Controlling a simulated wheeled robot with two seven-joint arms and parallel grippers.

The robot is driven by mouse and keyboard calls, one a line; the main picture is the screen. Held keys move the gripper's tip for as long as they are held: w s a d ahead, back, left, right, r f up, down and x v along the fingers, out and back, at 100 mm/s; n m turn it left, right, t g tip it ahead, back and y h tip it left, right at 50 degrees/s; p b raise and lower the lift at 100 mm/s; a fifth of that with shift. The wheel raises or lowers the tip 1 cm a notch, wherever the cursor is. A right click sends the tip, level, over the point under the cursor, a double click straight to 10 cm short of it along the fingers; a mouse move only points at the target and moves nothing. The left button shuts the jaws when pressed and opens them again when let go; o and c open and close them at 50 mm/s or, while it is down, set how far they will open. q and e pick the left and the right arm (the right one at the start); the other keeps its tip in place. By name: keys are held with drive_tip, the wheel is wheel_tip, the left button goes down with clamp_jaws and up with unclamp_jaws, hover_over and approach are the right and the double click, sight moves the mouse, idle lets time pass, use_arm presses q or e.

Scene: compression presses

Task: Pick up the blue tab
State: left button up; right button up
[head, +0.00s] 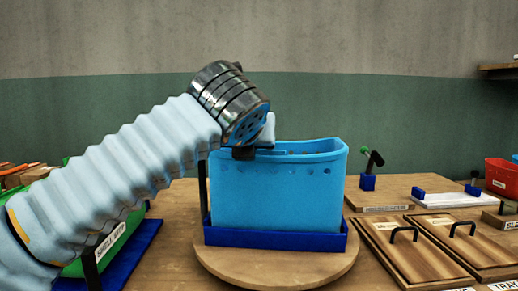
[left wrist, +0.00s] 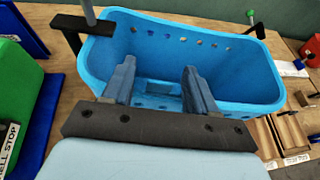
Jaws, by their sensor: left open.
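A light blue bin (head: 275,195) stands upright on a dark blue base. It also shows in the left wrist view (left wrist: 265,85), where I look down into it. My left gripper (left wrist: 158,67) is open, its two blue-grey fingers spread apart over the bin's near wall and opening. In the head view its wrist hangs above the bin's left rim, and the fingers are mostly hidden. A small blue raised shape (left wrist: 160,88) shows low between the fingers inside the bin; I cannot tell for certain whether it is the blue tab. My right gripper is not in view.
The bin's base rests on a round wooden turntable (head: 225,272). Wooden lids with black handles (head: 425,245) lie to the right. A red bin (head: 502,177) stands at the far right.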

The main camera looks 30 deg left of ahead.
use_arm(q)
clamp_jaws()
idle(0.4)
